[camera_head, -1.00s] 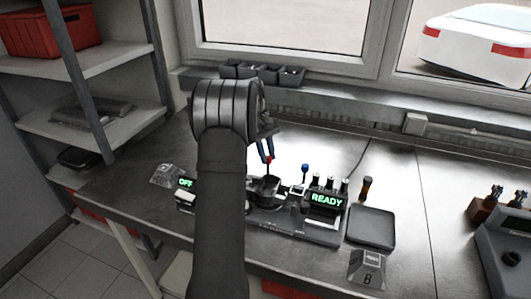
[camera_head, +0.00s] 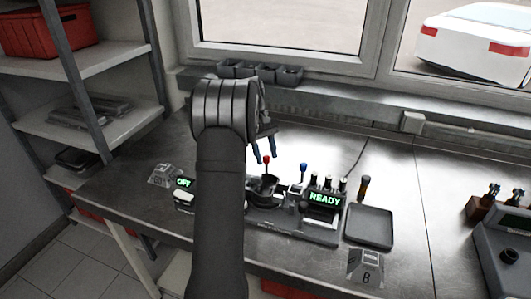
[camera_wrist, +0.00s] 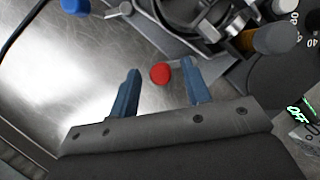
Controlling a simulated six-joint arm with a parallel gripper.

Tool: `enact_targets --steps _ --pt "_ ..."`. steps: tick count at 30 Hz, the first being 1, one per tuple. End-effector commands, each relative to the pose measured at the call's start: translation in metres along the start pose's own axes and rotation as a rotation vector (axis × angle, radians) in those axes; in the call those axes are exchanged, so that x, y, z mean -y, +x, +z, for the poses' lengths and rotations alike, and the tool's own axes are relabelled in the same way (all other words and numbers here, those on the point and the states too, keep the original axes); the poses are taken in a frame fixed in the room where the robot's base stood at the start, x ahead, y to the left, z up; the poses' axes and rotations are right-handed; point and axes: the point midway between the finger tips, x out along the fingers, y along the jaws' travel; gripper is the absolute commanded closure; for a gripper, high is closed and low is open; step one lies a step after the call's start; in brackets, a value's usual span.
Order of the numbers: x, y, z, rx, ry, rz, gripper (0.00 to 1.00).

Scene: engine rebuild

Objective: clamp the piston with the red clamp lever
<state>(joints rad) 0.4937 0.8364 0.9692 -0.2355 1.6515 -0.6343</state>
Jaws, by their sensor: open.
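The red clamp lever (camera_head: 266,160) stands roughly upright at the fixture (camera_head: 264,188), its red ball knob at the top. In the wrist view the red knob (camera_wrist: 160,74) appears between my two blue fingertips, with gaps on both sides. My gripper (camera_head: 265,155) is open and empty, just above and around the knob; its exact height over the knob cannot be told. In the wrist view my gripper (camera_wrist: 162,82) shows both fingers spread. A dark round part sits in the fixture, but I cannot clearly tell the piston from its holder.
A blue-knobbed lever (camera_head: 303,168) stands right of the red one. A READY display (camera_head: 325,198) and a grey tray (camera_head: 370,227) are farther right. The bench behind the fixture is clear.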

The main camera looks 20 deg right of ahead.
Motion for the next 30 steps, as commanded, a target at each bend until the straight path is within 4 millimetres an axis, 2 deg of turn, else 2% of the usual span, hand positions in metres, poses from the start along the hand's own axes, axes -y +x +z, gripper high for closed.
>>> enact_targets --steps 5,15,21,30 --pt "0.000 -0.009 -0.001 -0.002 0.000 0.001 0.56" --pt "0.000 -0.073 -0.001 -0.003 0.001 0.002 0.56" --pt "0.000 -0.103 -0.001 -0.001 -0.001 0.001 0.56" --pt "0.000 -0.120 0.000 0.000 0.000 0.000 0.56"
